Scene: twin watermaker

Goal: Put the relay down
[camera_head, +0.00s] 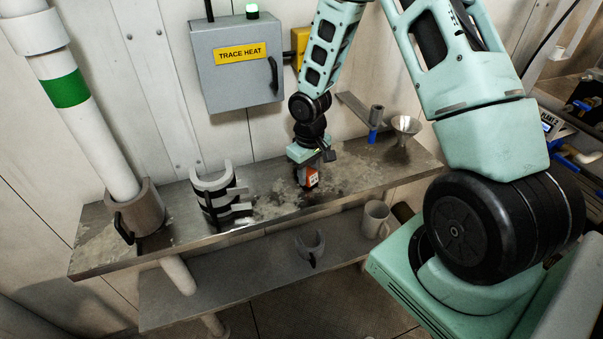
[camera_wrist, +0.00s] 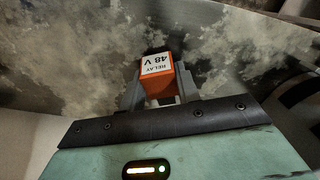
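The relay is a small orange block with a white label reading "RELAY 48 V". In the wrist view the relay (camera_wrist: 158,68) sits between the two grey fingers of my gripper (camera_wrist: 158,92), which are closed on its sides. In the head view the relay (camera_head: 309,178) shows under my gripper (camera_head: 308,168), over the middle of the upper metal shelf (camera_head: 265,208). The relay is close to the shelf surface. I cannot tell whether it touches it.
A split grey sleeve (camera_head: 217,200) stands left of my gripper. A funnel (camera_head: 404,127) and a blue-handled tool (camera_head: 374,125) are to the right. A mug (camera_head: 376,219) and a grey clamp piece (camera_head: 311,249) are on the lower shelf. A "TRACE HEAT" box (camera_head: 232,75) hangs behind.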

